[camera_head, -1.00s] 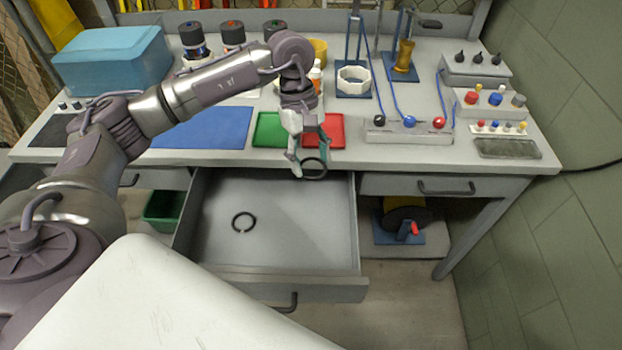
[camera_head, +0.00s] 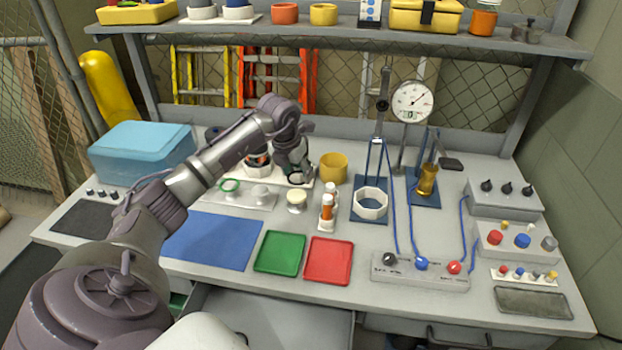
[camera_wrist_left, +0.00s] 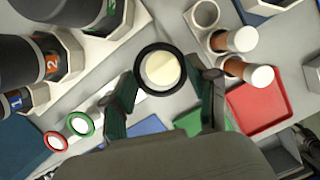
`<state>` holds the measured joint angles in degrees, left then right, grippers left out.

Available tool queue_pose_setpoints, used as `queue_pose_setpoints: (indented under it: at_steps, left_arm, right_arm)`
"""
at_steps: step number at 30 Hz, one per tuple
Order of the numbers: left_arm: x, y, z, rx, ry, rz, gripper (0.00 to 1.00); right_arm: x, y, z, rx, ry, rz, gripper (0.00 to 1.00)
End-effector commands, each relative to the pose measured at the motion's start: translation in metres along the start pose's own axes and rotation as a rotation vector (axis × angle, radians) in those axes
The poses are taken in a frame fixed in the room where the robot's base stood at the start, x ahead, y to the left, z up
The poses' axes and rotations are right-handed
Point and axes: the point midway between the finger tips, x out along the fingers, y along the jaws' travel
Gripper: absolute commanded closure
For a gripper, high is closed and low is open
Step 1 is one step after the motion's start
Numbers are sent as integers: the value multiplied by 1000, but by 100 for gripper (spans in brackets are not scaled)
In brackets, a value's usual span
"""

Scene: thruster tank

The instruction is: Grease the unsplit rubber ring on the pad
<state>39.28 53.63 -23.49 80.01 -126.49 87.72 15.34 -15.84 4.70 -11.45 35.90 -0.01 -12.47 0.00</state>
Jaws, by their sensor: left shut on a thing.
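My left gripper (camera_head: 299,180) is over the back middle of the bench. In the left wrist view, its two green-edged fingers (camera_wrist_left: 168,88) are shut on a black rubber ring (camera_wrist_left: 139,72). No split shows in the visible part of the ring. A cream round pad (camera_wrist_left: 162,70) shows through the ring's opening; I cannot tell whether the ring touches it or hangs above. In the head view, the pad (camera_head: 297,197) stands just in front of my gripper, and the ring cannot be made out there. My right gripper is not in view.
Orange bottles with white caps (camera_head: 327,208) stand right of the pad. A green tray (camera_head: 279,253) and a red tray (camera_head: 328,261) lie in front. A plate with a green ring (camera_head: 229,184) is to the left. Dark canisters (camera_wrist_left: 60,62) stand close by. The drawer (camera_head: 270,318) is open.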

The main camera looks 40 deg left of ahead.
Motion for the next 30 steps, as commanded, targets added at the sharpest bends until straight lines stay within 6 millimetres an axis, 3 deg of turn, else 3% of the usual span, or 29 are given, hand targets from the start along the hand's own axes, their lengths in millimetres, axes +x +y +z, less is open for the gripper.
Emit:
queue_pose_setpoints:
  at_steps: [4, 13, 24, 30]
  left_arm:
    - [5, 3, -2, -20, 2, 6, 55]
    - [30, 2, -10, -17, 2, 5, 55]
    - [46, 2, -14, -16, 1, 5, 55]
    - [46, 2, -14, -15, 1, 5, 55]
  right_arm:
    - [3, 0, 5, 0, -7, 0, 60]
    - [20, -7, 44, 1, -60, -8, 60]
    - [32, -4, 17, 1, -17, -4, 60]
    - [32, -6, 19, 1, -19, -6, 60]
